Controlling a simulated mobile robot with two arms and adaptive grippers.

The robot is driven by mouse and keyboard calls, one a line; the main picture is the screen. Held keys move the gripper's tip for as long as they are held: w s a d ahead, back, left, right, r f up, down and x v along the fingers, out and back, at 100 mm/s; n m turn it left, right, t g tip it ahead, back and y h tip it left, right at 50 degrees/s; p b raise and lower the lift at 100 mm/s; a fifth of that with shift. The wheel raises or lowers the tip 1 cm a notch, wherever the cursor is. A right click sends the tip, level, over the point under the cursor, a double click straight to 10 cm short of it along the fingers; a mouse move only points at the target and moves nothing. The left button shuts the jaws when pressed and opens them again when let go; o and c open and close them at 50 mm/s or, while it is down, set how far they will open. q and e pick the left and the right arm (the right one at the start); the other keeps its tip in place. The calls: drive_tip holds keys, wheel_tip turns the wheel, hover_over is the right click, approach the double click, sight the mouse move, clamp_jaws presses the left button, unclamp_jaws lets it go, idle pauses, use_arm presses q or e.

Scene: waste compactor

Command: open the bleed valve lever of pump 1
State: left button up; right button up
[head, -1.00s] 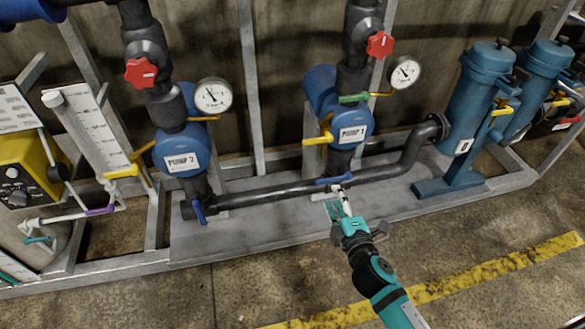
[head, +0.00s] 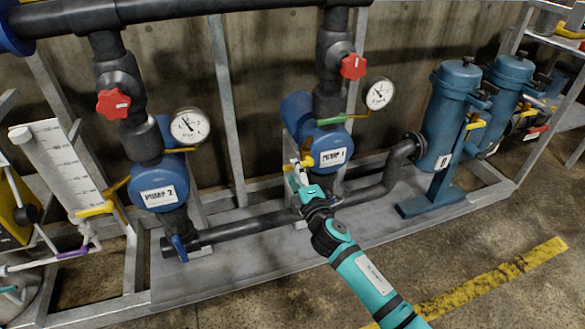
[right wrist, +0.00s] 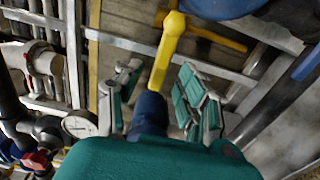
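Pump 1 (head: 333,157) is a blue pump with a white label, right of centre in the head view. A yellow valve lever (head: 307,161) sticks out at its left side. In the right wrist view, a yellow T-shaped lever (right wrist: 165,48) hangs down with its lower end between the fingers. My right gripper (head: 297,175) is at the yellow lever, below and left of the pump label. In the right wrist view its fingers (right wrist: 158,88) are spread on both sides of the lever, with no clear contact. My left gripper is not in view.
A green lever (head: 333,120) and a red knob (head: 353,66) sit above pump 1, with a gauge (head: 379,93) to the right. Pump 2 (head: 160,187) stands left. A dark pipe (head: 245,226) runs low between the pumps. Blue filter housings (head: 450,110) stand right.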

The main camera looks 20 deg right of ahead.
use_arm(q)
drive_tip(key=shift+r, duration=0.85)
use_arm(e)
drive_tip(key=shift+w, duration=1.5)
clamp_jaws()
drive_tip(key=shift+f, duration=0.1)
